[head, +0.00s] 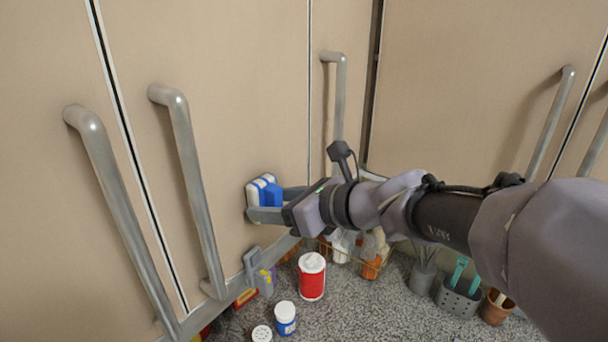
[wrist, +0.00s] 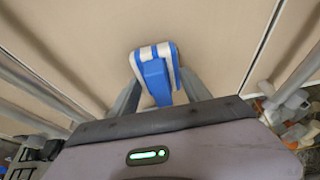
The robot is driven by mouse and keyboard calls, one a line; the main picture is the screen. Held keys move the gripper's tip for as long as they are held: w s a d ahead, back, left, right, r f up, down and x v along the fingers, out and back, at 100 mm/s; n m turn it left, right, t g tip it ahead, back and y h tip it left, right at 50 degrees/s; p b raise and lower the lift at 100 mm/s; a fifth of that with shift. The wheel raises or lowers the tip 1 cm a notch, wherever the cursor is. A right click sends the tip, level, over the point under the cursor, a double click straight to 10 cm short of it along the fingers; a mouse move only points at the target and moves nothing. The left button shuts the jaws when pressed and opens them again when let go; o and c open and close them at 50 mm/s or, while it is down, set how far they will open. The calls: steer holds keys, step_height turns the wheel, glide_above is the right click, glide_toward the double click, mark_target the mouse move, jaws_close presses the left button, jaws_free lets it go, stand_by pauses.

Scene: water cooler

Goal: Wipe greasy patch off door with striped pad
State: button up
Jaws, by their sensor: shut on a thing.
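My gripper (head: 266,204) is shut on the striped pad (head: 264,190), a blue and white block. The pad's face is at the beige door (head: 240,100), low and left of the corner; it appears to touch the door. In the wrist view the pad (wrist: 155,72) sits between the two grey fingers, and its white and blue striped front meets the door (wrist: 180,20) panel. I see no greasy patch in either view; it may be hidden behind the pad.
Long metal handles (head: 187,180) stand out from the doors to the left of the pad. Below, on a speckled counter (head: 345,315), stand a red canister (head: 312,277), a small blue-and-white tub (head: 285,318), a wire basket (head: 345,258) with bottles and a grey caddy (head: 458,300).

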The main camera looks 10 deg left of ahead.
steer(key=shift+d, duration=0.25)
steer(key=shift+s+d, duration=0.45)
steer(key=shift+d, duration=0.3)
steer(key=shift+s+d, duration=0.5)
steer(key=shift+d, duration=0.3)
steer(key=shift+s+d, duration=0.45)
steer(key=shift+d, duration=0.3)
steer(key=d, duration=0.1)
steer(key=s+d, duration=0.1)
steer(key=shift+s+d, duration=0.3)
steer(key=shift+f, duration=0.1)
